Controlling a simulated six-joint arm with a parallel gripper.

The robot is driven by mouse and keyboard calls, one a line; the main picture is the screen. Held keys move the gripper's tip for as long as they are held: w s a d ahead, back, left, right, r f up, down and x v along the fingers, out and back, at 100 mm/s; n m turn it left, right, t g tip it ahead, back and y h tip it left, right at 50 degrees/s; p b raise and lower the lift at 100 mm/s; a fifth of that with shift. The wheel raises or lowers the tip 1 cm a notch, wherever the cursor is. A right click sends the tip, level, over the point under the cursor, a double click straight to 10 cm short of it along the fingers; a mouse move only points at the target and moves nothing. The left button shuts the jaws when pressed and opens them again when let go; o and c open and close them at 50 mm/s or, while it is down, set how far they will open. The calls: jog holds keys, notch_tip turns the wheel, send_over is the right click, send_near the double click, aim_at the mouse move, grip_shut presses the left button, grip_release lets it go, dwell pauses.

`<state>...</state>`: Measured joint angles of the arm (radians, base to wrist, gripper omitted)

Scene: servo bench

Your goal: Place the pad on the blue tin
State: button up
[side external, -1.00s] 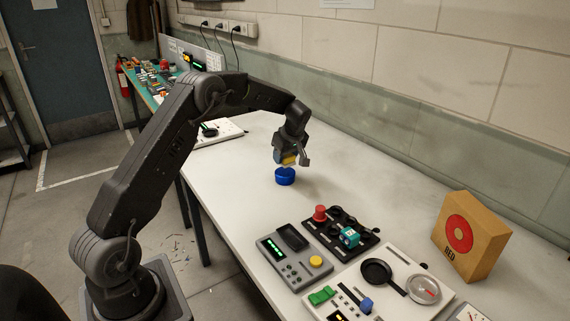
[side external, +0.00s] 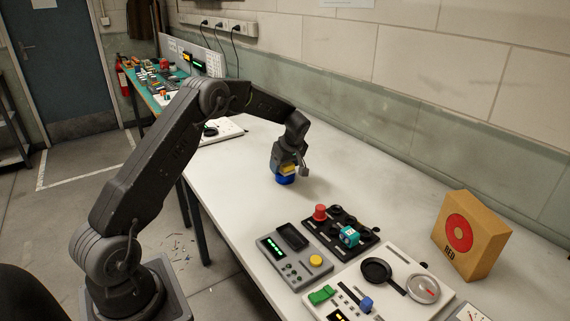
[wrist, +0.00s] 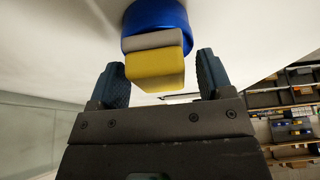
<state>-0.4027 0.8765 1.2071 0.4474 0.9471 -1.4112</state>
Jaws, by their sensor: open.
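The blue tin (side external: 285,180) stands on the white bench, and its round body also shows at the top of the wrist view (wrist: 156,14). The pad, a yellow block with a grey layer (wrist: 157,68), appears to rest against the tin's top; its yellow edge shows in the side view (side external: 289,169). My gripper (side external: 288,172) is directly over the tin, pointing down. In the wrist view its two dark fingers (wrist: 161,72) stand open on either side of the pad, with a visible gap at each side. The exact contact between pad and tin is partly hidden.
A black panel with a red button (side external: 320,213) and a grey keypad box (side external: 295,262) lie nearer the camera. A white board with a black pan (side external: 377,271) and a tan box marked RED (side external: 470,235) stand to the right. Bench around the tin is clear.

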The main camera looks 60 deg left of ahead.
jog(key=v, duration=1.2)
jog(key=s+d+r+m+t+h, duration=0.1)
jog(key=s+d+r+m+t, duration=0.2)
jog(key=s+d+r+m, duration=0.7)
jog(key=s+d+m+t+h, duration=0.1)
jog(key=s+d+m, duration=0.3)
jog(key=s+d, duration=0.3)
jog(key=s+d+f+m+t+h, duration=0.1)
jog(key=s+d+m, duration=0.3)
jog(key=s, duration=1)
jog(key=shift+s+d+t+h, duration=0.35)
jog(key=shift+d+h, duration=0.35)
jog(key=shift+d, duration=0.95)
jog(key=shift+f, duration=0.1)
